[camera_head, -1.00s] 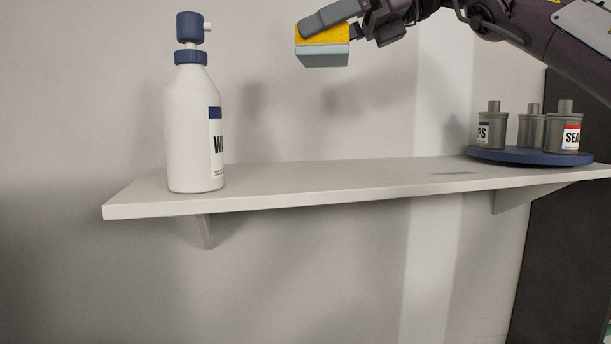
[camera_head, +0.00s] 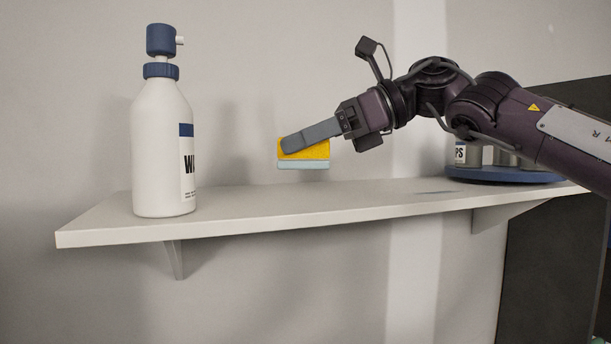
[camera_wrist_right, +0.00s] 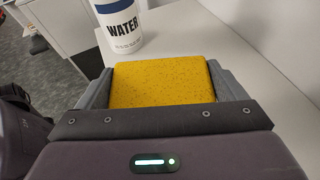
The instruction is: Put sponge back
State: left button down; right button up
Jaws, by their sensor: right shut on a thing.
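The sponge (camera_head: 318,151) is yellow on top with a pale blue-grey underside. My right gripper (camera_head: 290,146) is shut on it and holds it level a little above the middle of the white shelf (camera_head: 300,208). In the right wrist view the sponge's yellow face (camera_wrist_right: 163,82) sits between the two grey fingers of my right gripper (camera_wrist_right: 165,85). A gap shows between the sponge's underside and the shelf in the head view. My left gripper is in neither view.
A blue round tray (camera_head: 480,174) with grey containers stands at the right, partly behind my arm. The shelf between is clear.

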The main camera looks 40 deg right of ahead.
aim_at(306, 203)
jog(key=shift+s+f, duration=0.1)
jog(key=shift+f, duration=0.55)
notch_tip(306, 203, down, 3)
jog(key=shift+a+f+p, duration=0.1)
jog(key=shift+p, duration=0.2)
jog(key=shift+f, duration=0.15)
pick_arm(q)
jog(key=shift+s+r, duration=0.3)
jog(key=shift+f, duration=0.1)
pick_arm(e)
jog(key=shift+f, duration=0.1)
jog(key=shift+f+b, duration=0.1)
jog(key=shift+b, duration=0.2)
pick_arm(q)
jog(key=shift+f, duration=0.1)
pick_arm(e)
jog(key=o, duration=0.8)
jog(key=shift+c, duration=0.2)
